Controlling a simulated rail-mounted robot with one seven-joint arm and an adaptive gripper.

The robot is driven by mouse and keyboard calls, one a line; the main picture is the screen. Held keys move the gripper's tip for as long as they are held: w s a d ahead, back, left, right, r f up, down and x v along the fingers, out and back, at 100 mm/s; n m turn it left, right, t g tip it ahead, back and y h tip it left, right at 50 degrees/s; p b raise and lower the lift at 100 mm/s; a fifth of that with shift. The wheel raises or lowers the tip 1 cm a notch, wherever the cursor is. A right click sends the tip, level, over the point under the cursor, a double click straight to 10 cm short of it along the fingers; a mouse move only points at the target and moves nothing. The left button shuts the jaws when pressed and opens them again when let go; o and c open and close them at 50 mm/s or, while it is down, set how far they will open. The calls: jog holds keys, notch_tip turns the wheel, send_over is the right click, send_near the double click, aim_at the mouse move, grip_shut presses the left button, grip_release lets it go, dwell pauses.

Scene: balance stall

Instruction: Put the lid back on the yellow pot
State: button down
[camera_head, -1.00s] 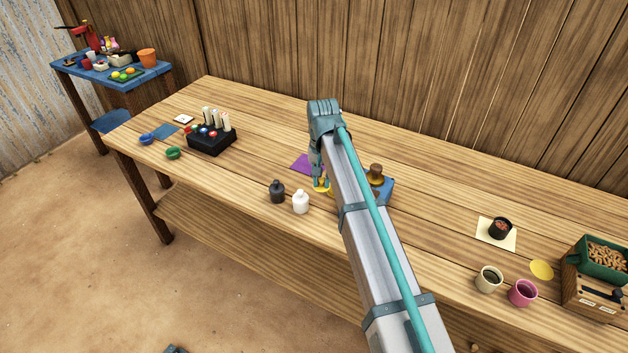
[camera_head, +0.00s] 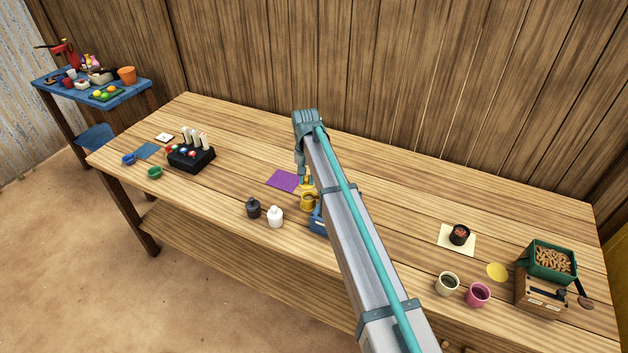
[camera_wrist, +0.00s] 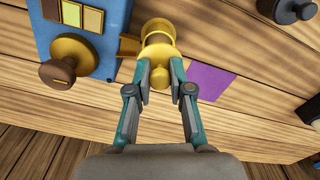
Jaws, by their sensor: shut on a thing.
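My gripper (camera_head: 305,181) is above the pot, pointing down. It is shut on the yellow lid (camera_head: 306,189), which is at or just above the pot's mouth. In the wrist view the lid (camera_wrist: 160,50) overlaps the pot at the fingertips (camera_wrist: 161,72). I cannot tell whether lid and pot touch.
A purple mat (camera_head: 284,180) lies left of the pot. A dark bottle (camera_head: 253,208) and a white bottle (camera_head: 275,217) stand in front to the left. A brown-knobbed stamp (camera_wrist: 60,72) is on the blue board. Cups (camera_head: 447,283) stand farther right.

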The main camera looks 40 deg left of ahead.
jog(key=shift+w+a+f, duration=0.15)
jog(key=shift+w+f, duration=0.05)
jog(key=shift+w, duration=0.2)
jog(key=shift+w+a+f, duration=0.1)
jog(key=shift+w+f, duration=0.05)
jog(key=shift+w, duration=0.25)
jog(key=shift+s+f+b, duration=0.1)
jog(key=shift+f+b, duration=0.2)
jog(key=shift+f, duration=0.2)
jog(key=shift+f+b, duration=1)
jog(key=shift+f, duration=1.6)
jog(key=shift+f, duration=0.15)
jog(key=c, duration=1)
grip_release()
jog(key=shift+o, duration=0.2)
jog(key=o, duration=0.5)
